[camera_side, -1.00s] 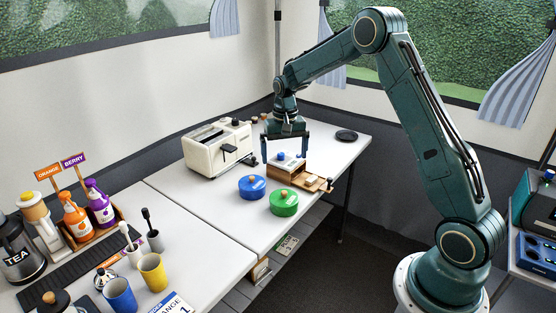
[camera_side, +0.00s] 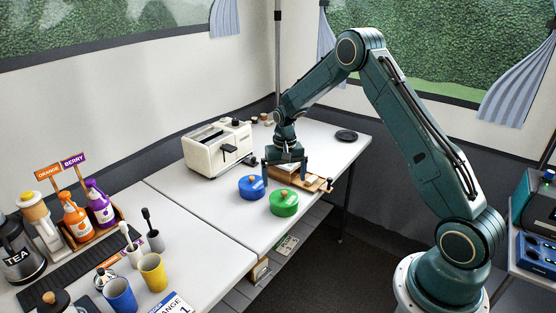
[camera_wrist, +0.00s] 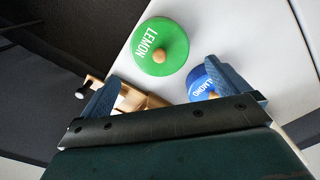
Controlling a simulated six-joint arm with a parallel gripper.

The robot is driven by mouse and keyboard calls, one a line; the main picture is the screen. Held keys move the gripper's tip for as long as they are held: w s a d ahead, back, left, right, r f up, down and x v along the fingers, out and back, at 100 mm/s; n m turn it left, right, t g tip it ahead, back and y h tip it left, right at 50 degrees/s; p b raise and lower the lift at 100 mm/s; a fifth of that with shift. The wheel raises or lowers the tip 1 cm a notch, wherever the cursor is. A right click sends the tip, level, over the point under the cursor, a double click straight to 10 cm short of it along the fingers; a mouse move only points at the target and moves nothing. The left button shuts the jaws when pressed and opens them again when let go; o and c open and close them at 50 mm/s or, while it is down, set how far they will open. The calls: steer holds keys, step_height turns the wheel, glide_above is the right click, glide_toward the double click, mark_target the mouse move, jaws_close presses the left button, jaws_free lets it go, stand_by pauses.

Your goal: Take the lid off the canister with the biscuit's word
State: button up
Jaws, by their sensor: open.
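A green canister (camera_side: 284,203) and a blue canister (camera_side: 251,187) stand side by side near the table's front edge, each with a round wooden knob on its lid. In the wrist view the green lid (camera_wrist: 150,58) reads LEMON; the blue lid (camera_wrist: 195,88) is partly covered by a finger and its word looks like ALMOND. My gripper (camera_side: 285,172) is open and points down over the wooden box (camera_side: 315,185) behind the canisters, touching neither lid. In the wrist view my fingers (camera_wrist: 168,88) stand apart. I cannot read any word on a biscuit.
A cream toaster (camera_side: 217,150) stands left of my gripper, and a dark round plate (camera_side: 346,136) lies behind right. Bottles, cups and a tea pot (camera_side: 18,255) crowd the left table. The white table left of the blue canister is clear.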

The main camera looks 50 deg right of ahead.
mark_target(284, 192)
steer(key=shift+f, duration=0.25)
steer(key=shift+f, duration=0.1)
steer(key=shift+s+a+f, duration=0.1)
steer(key=shift+f, duration=2.4)
steer(key=shift+c, duration=0.2)
steer(key=c, duration=0.7)
